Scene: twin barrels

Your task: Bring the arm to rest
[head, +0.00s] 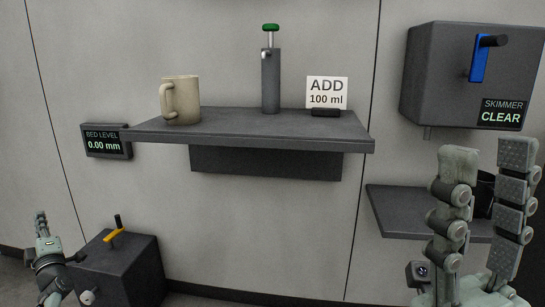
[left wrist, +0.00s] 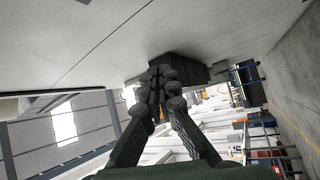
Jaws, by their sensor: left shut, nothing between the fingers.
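My left gripper (head: 41,216) is low at the far left of the head view, small and pointing up, beside a dark floor box. In the left wrist view the fingers of my left gripper (left wrist: 160,72) meet at the tips, with nothing between them. My right gripper (head: 488,152) is large at the right of the head view. Its two fingers point up and stand apart, with nothing seen held between them. It is in front of a lower shelf (head: 395,212) and partly hides a dark container (head: 484,194) there.
A grey wall shelf (head: 240,125) holds a beige mug (head: 183,100), a dark pump with a green top (head: 271,80) and an "ADD 100 ml" card (head: 327,91). A skimmer box (head: 440,75) reads CLEAR. A display (head: 107,141) reads 0.00 mm. The dark box (head: 120,270) has a yellow lever (head: 115,233).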

